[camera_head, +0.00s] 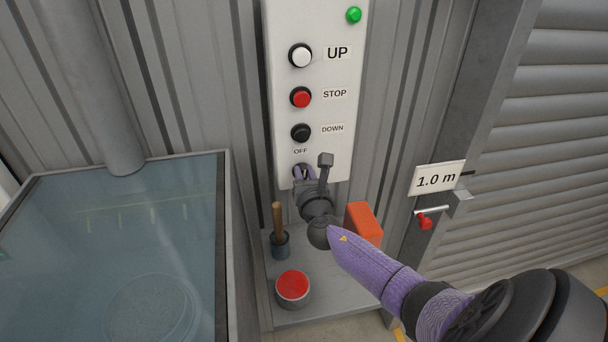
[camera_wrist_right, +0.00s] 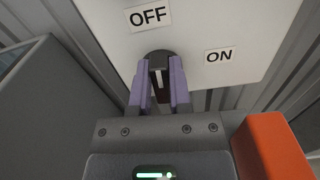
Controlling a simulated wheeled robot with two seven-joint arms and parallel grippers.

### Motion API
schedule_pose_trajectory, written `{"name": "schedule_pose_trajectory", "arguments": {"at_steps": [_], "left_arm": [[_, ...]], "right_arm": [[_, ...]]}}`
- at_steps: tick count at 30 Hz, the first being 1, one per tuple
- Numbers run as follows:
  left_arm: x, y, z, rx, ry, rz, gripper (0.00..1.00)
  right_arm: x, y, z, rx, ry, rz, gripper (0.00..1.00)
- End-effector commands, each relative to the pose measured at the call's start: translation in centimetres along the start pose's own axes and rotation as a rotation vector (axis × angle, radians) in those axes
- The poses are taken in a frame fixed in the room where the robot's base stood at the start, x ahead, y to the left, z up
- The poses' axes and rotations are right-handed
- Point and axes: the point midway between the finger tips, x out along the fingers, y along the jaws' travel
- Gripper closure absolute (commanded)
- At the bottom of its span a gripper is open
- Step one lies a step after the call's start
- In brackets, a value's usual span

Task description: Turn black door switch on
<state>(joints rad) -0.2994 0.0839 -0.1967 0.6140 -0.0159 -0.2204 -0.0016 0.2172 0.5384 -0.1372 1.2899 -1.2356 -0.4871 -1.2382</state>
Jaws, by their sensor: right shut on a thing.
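The black door switch (camera_wrist_right: 158,75) is a rotary knob with a white mark, low on the white control panel (camera_head: 310,95). In the right wrist view its white mark points up toward the OFF label (camera_wrist_right: 148,15); the ON label (camera_wrist_right: 219,56) is to its right. My right gripper (camera_wrist_right: 160,88) has its two purple fingers on either side of the knob, shut on it. In the head view the right gripper (camera_head: 303,172) is at the panel's bottom below OFF, and it hides most of the switch. My left gripper is in neither view.
Above the switch are a white UP button (camera_head: 300,56), red STOP button (camera_head: 301,97) and black DOWN button (camera_head: 301,132). Below, a shelf holds an orange block (camera_head: 364,222), a wooden-handled tool (camera_head: 278,228) and a red-topped can (camera_head: 292,288). A glass-topped case (camera_head: 120,250) stands left.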

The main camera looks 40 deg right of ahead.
Motion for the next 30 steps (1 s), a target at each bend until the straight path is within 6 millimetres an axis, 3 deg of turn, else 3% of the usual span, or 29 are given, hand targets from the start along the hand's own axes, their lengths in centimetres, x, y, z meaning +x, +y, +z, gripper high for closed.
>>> {"name": "schedule_pose_trajectory", "arguments": {"at_steps": [30], "left_arm": [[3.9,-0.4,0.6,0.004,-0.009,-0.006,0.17]], "right_arm": [[0.0,-1.1,-0.8,0.928,0.002,-0.002,1.0]]}}
